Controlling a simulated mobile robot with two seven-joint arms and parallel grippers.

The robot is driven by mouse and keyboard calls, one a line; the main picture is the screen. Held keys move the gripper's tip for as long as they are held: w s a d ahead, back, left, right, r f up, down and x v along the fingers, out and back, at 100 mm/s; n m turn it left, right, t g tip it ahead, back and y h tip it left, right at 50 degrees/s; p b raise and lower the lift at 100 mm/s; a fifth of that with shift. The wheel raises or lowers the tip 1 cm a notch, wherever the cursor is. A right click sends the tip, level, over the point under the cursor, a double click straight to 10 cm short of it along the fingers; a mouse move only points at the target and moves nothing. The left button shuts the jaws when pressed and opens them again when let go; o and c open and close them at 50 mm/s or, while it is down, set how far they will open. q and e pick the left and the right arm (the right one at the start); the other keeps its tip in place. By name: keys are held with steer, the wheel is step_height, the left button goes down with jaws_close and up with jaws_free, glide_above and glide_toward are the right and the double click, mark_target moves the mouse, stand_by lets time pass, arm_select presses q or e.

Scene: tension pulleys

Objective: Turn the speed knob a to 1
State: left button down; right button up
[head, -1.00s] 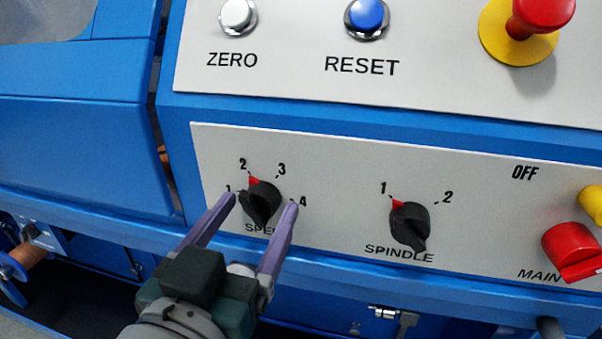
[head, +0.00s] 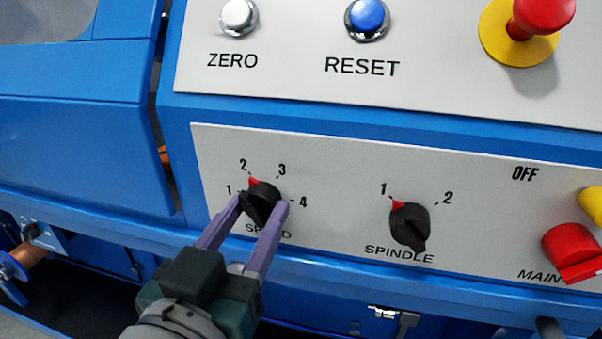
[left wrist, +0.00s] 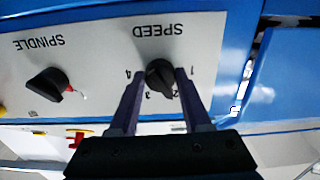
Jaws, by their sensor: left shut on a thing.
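The black speed knob (head: 262,199) sits on the light grey panel (head: 325,172) above the partly covered SPEED label. Its red pointer mark is near 2, with marks 1 to 4 around it. My left gripper (head: 260,207) has its two purple fingers on either side of the knob, shut on it. In the left wrist view the knob (left wrist: 159,75) lies between the fingertips, and the picture is upside down. My right gripper is not in view.
The black spindle knob (head: 410,226) is to the right, its red mark at 1. A red main switch (head: 573,250) is further right. Above are the ZERO button (head: 238,15), the blue RESET button (head: 367,17) and a red mushroom button (head: 541,14).

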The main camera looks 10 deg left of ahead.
arm_select(q)
steer(key=n+p, duration=0.1)
steer(key=n, duration=0.7)
steer(key=shift+n, duration=1.7)
steer(key=shift+c, duration=1.8)
jaws_free()
